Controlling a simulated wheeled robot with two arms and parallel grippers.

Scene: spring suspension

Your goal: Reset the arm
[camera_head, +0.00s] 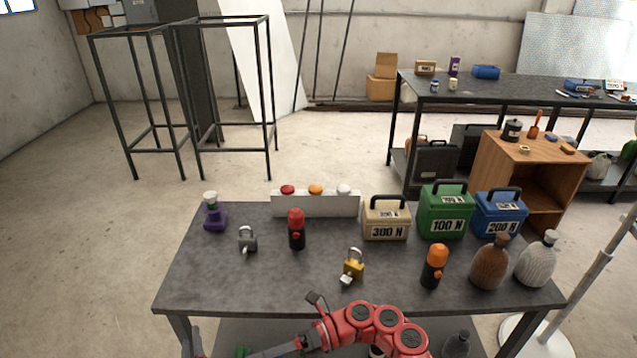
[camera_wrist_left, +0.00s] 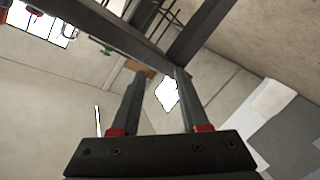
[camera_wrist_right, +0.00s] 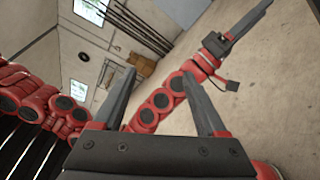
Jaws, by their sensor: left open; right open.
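My left gripper (camera_head: 268,351) is low in the head view, in front of the table's near edge, at the end of a bent red arm. Its fingers point left, and part of it runs near the bottom of the picture. In the left wrist view the left gripper (camera_wrist_left: 158,73) has its two dark fingers apart with nothing between them. My right gripper (camera_wrist_right: 159,75) shows in the right wrist view, fingers apart and empty, with one of my red arms crossing behind it. I cannot make out the right gripper in the head view.
A dark table (camera_head: 205,275) bears a purple-based item (camera_head: 214,217), padlocks, red (camera_head: 297,232) and orange-capped (camera_head: 434,268) bottles, a button box (camera_head: 315,206) and labelled weights such as the green one (camera_head: 447,213). A wooden cabinet (camera_head: 490,185) stands behind right. Open floor lies left.

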